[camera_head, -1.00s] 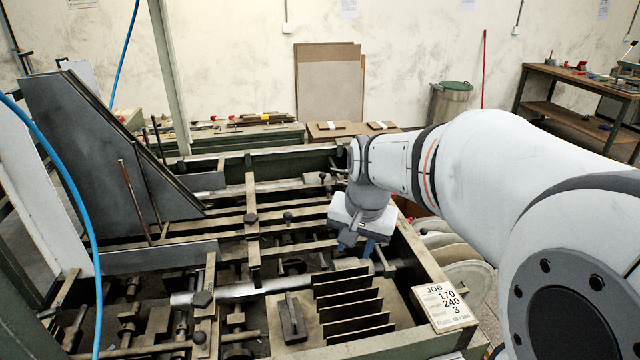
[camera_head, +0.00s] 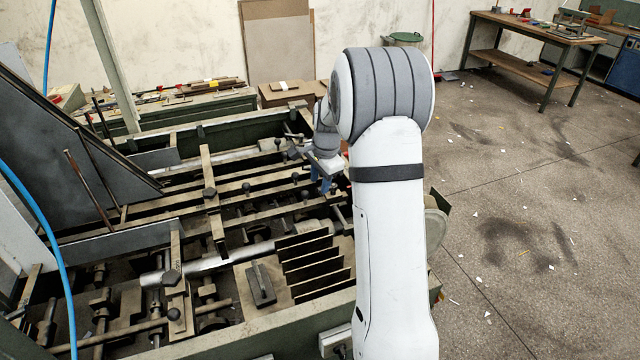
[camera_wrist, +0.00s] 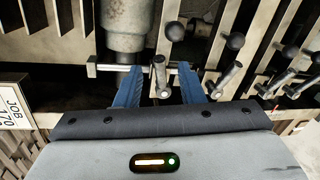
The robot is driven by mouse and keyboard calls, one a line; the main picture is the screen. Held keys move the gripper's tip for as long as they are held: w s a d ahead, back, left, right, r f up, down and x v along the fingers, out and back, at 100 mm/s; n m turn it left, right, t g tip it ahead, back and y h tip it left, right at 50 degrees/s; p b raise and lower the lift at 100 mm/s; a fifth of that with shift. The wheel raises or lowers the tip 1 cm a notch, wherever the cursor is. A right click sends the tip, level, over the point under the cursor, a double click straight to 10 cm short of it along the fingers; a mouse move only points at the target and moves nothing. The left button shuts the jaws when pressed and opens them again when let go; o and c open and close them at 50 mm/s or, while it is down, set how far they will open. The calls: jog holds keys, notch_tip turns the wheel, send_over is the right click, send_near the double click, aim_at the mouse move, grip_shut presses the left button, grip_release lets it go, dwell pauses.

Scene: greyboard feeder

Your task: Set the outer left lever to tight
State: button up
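My gripper (camera_wrist: 159,70) shows in the wrist view with two blue fingers open and apart. No label shows which is the outer left one or where tight lies. In the head view my gripper (camera_head: 325,186) is at the machine's right side, partly hidden by my arm.
The green machine frame (camera_head: 225,344) holds bars and shafts. A thick grey cylinder (camera_wrist: 124,28) and a JOB card (camera_wrist: 14,112) lie left of the fingers in the wrist view. A slanted dark plate (camera_head: 60,140) rises at the left. The floor (camera_head: 530,200) at right is largely open.

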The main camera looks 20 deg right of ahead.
jog(key=shift+w+f, duration=0.15)
jog(key=shift+f, duration=0.6)
jog(key=shift+w+f, duration=0.1)
jog(key=shift+f, duration=0.6)
jog(key=shift+c, duration=0.3)
grip_shut()
